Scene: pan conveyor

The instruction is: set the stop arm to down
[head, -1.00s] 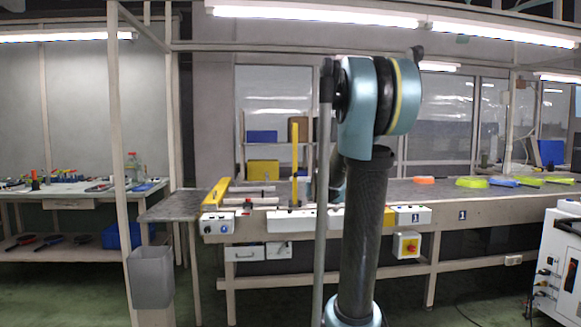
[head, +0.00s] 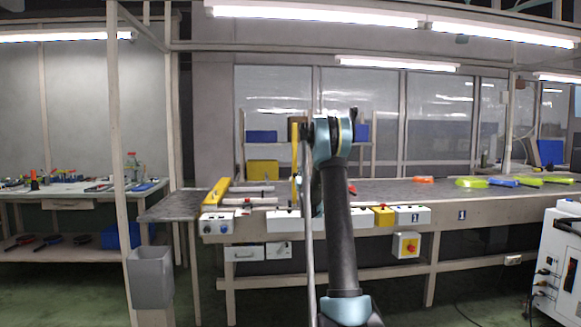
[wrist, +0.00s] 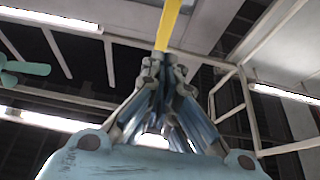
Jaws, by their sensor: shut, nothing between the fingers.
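The stop arm (head: 294,165) is a yellow bar that stands upright at the conveyor's front side in the head view, partly hidden by my arm. It also shows in the wrist view (wrist: 169,24), running up from just beyond my fingertips. My gripper (wrist: 166,68) is shut and empty, its tips pointing at the bar's lower visible part; whether they touch it I cannot tell. In the head view my gripper is hidden behind my arm.
The conveyor (head: 385,190) runs across the middle, with white control boxes (head: 413,214) along its front. Another yellow bar (head: 216,194) lies low at its left end. Orange and green pans sit on the right. A grey bin (head: 150,277) hangs on a post at left.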

